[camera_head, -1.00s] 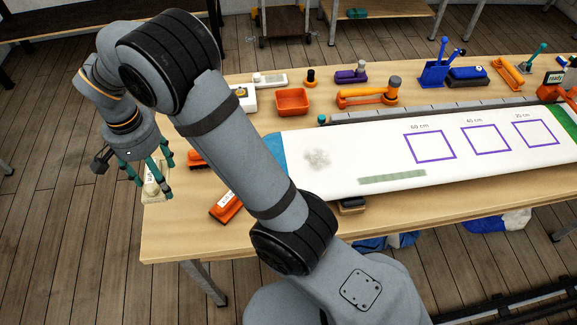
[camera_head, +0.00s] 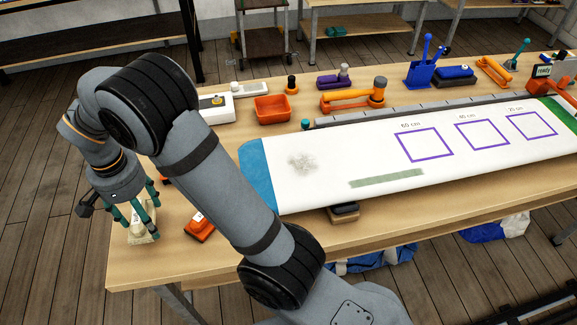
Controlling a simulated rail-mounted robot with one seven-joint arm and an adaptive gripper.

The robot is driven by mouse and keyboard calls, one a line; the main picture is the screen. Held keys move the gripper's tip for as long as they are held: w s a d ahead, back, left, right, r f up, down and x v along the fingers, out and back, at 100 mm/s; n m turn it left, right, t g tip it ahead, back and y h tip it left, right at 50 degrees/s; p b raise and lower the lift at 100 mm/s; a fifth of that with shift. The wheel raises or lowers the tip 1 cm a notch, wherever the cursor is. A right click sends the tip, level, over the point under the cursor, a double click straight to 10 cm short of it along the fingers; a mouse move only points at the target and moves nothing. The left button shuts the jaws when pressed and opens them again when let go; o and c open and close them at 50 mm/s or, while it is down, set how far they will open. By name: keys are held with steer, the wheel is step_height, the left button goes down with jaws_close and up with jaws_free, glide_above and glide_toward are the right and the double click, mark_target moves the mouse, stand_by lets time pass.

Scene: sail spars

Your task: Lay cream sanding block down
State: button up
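The cream sanding block (camera_head: 143,236) is at the left end of the workbench, below the teal fingers of my gripper (camera_head: 140,218). The fingers are closed around its upper part, with dark fingertips against its sides. Part of the block is hidden by the fingers. It shows over the bench top near the left edge; I cannot tell whether its underside touches the wood. The workbench (camera_head: 240,265) is light wood.
An orange sanding block (camera_head: 200,226) lies just right of my gripper. A long white panel (camera_head: 340,190) with a blue end fills the bench's middle and right. An orange tray (camera_head: 272,109) and a white box (camera_head: 216,107) stand behind.

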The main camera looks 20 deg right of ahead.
steer(key=shift+f, duration=0.2)
steer(key=shift+f+b, duration=1.75)
steer(key=shift+b, duration=0.1)
steer(key=o, duration=1.1)
steer(key=shift+o, duration=0.6)
step_height(320, 180, up, 12)
steer(key=shift+f, duration=0.15)
